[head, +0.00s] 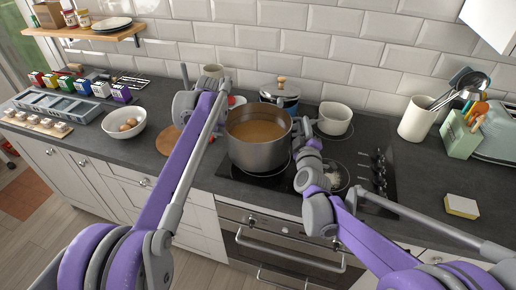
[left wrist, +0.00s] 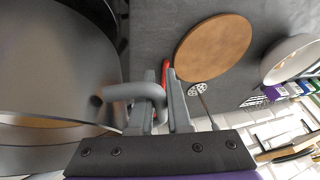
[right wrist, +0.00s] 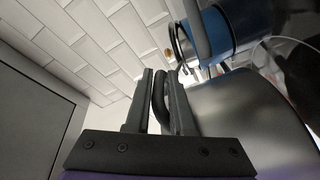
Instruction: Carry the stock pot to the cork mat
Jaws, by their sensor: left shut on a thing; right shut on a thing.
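The stock pot (head: 260,155), a steel pot with brown liquid in it, is upright at the left of the hob. My left gripper (left wrist: 160,105) is shut on one handle (left wrist: 130,91), at the pot's left side; my arm mostly hides this in the head view. My right gripper (head: 306,132) is shut on the opposite handle, which the right wrist view shows between the fingers (right wrist: 160,100). I cannot tell whether the pot's base touches the hob. The cork mat (left wrist: 215,48), a round brown disc, lies on the worktop left of the pot, partly hidden by my left arm (head: 168,141).
A bowl of eggs (head: 124,124) stands left of the mat. A utensil crock (head: 416,124) and a sponge (head: 461,206) are on the right. Front worktop near the mat looks clear.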

